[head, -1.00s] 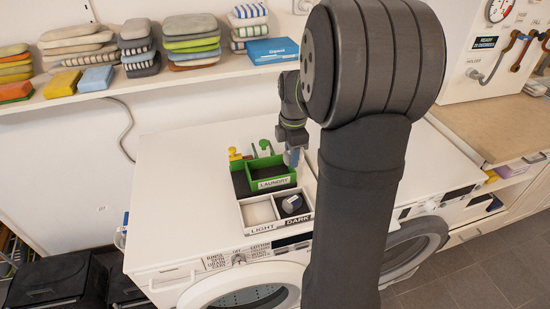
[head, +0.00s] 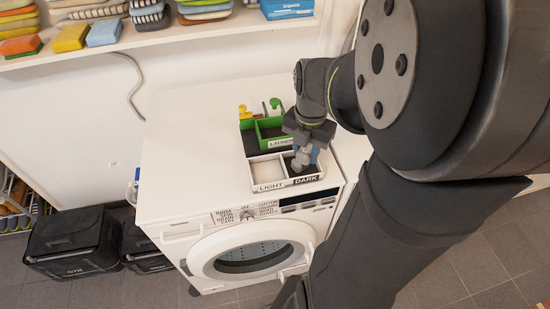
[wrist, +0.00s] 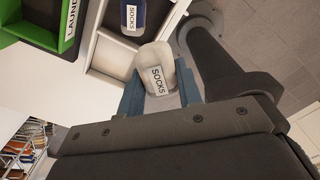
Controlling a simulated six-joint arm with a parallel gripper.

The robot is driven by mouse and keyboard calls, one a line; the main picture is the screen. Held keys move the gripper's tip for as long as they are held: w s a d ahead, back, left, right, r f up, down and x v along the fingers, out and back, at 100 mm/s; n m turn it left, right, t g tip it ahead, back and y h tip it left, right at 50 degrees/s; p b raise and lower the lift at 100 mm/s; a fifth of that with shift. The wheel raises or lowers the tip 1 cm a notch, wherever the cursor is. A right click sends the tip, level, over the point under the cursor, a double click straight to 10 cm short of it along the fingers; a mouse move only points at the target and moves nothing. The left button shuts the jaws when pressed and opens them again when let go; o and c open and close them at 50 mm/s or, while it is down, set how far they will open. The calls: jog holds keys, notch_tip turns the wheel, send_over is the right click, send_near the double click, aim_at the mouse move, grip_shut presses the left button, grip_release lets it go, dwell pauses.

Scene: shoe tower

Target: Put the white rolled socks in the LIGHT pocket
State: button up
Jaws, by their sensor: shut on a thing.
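The white rolled socks (wrist: 155,72), with a "SOCKS" label, are between the blue fingers of my gripper (wrist: 160,97) in the wrist view. My gripper is shut on them. In the head view my gripper (head: 304,158) is above the DARK pocket (head: 318,178), to the right of the LIGHT pocket (head: 267,170). The LIGHT pocket is pale inside and looks empty. Dark blue rolled socks (wrist: 131,16) lie in the DARK pocket in the wrist view. In the head view my gripper hides most of that pocket.
A green box marked LAUNDRY (head: 280,142) stands directly behind the pockets, with yellow and green items at its back. All sit on a white washer top (head: 190,150), clear on the left. A shelf with folded cloths (head: 150,15) runs along the wall.

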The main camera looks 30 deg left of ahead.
send_over(266, 175)
notch_tip(266, 175, down, 6)
jog(key=shift+f, duration=2.15)
jog(key=shift+f, duration=0.15)
jog(key=o, duration=1)
jog(key=shift+c, duration=0.2)
notch_tip(266, 175, up, 12)
jog(key=shift+r, duration=0.2)
